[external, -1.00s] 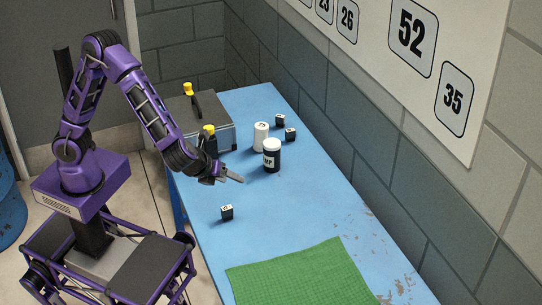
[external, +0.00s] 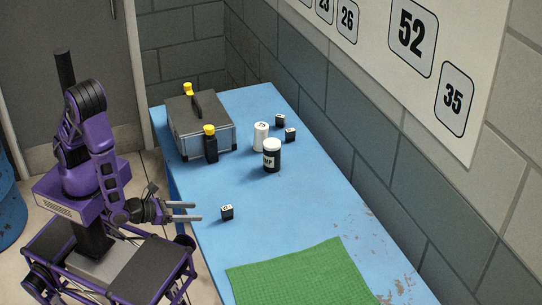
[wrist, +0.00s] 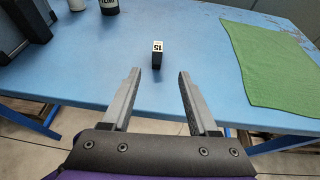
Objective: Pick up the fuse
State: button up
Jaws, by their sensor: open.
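A small black fuse (external: 227,213) with a white top stands upright on the blue table near its left edge. In the wrist view the fuse (wrist: 157,58) shows a yellowish-white label that reads 15, and it sits just beyond the gap between my fingertips. My gripper (external: 199,211) is level and points right toward this fuse, apart from it. In the wrist view my gripper (wrist: 159,74) is open with nothing between its fingers. Two similar small black blocks, one (external: 280,120) behind the other (external: 290,135), stand farther back near the wall.
A white container (external: 261,137) and a dark jar with a white lid (external: 272,158) stand mid-table. A green mat (external: 300,275) lies in front. Table around the near fuse is clear.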

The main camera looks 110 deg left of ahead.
aim_at(222, 211)
jog(key=b+x, duration=0.2)
jog(key=x, duration=0.8)
jog(key=shift+w+a+f, duration=0.15)
jog(key=shift+a+f, duration=0.05)
jog(key=shift+a, duration=0.05)
jog(key=b+x, duration=0.1)
jog(key=x, duration=0.4)
jog(key=shift+a+r, duration=0.1)
jog(key=shift+a, duration=0.25)
grip_shut()
